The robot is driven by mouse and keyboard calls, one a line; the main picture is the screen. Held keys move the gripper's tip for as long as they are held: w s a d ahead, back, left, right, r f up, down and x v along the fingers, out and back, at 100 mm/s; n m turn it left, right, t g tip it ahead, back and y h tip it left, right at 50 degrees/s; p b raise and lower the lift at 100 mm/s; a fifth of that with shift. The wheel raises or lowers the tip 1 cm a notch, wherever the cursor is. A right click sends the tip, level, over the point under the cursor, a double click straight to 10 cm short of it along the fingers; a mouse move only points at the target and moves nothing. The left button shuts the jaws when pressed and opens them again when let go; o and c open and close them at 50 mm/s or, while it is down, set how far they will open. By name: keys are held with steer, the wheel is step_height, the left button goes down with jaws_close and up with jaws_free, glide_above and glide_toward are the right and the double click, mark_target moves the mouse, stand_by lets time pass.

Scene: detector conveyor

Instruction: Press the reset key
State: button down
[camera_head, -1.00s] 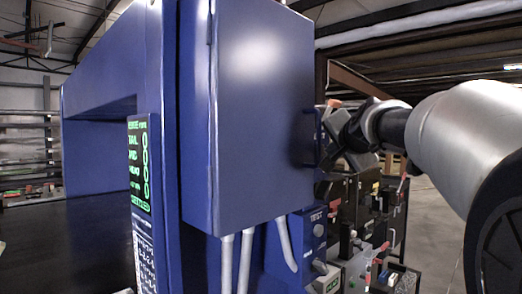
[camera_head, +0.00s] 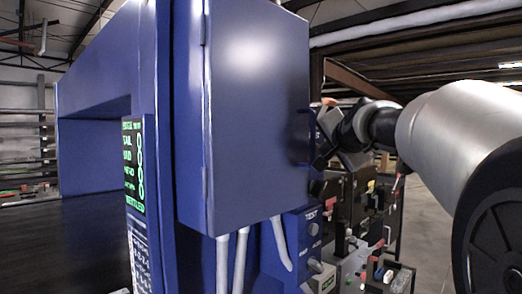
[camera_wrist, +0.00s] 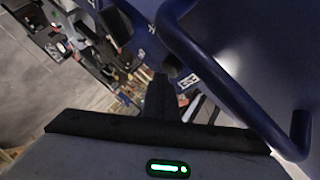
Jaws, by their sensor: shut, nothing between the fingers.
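A blue control box (camera_head: 300,250) marked TEST hangs under the large blue cabinet, with grey round knobs or buttons on its right face. I cannot tell which of them is the reset key. My gripper (camera_head: 318,187) is to the right of the cabinet, above the control box and apart from its buttons; the cabinet edge partly hides it. In the wrist view my gripper's dark fingers (camera_wrist: 161,88) are together and empty. Beyond them are a blue panel (camera_wrist: 205,68) with white lettering and a dark round knob (camera_wrist: 171,66).
The blue cabinet (camera_head: 255,120) stands close to my arm. Its blue bar handle (camera_wrist: 215,85) runs close beside my gripper in the wrist view. A rack of black boxes and small parts (camera_head: 365,215) stands behind. A green-lettered display (camera_head: 134,165) is at left. Open floor lies at right.

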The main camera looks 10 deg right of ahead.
steer(key=shift+w+a+f, duration=0.1)
steer(key=shift+a+f, duration=0.1)
steer(key=shift+a, duration=0.35)
steer(key=shift+s+f+b, duration=0.1)
steer(key=shift+s+b, duration=0.3)
steer(key=shift+b, duration=0.15)
steer(key=shift+d, duration=0.1)
steer(key=shift+s, duration=0.1)
steer(key=shift+s+d+b, duration=0.85)
steer(key=shift+s+b, duration=0.1)
steer(key=shift+s, duration=0.05)
steer(key=shift+s+d+b, duration=0.8)
steer(key=shift+s+b, duration=0.1)
steer(key=shift+s, duration=0.1)
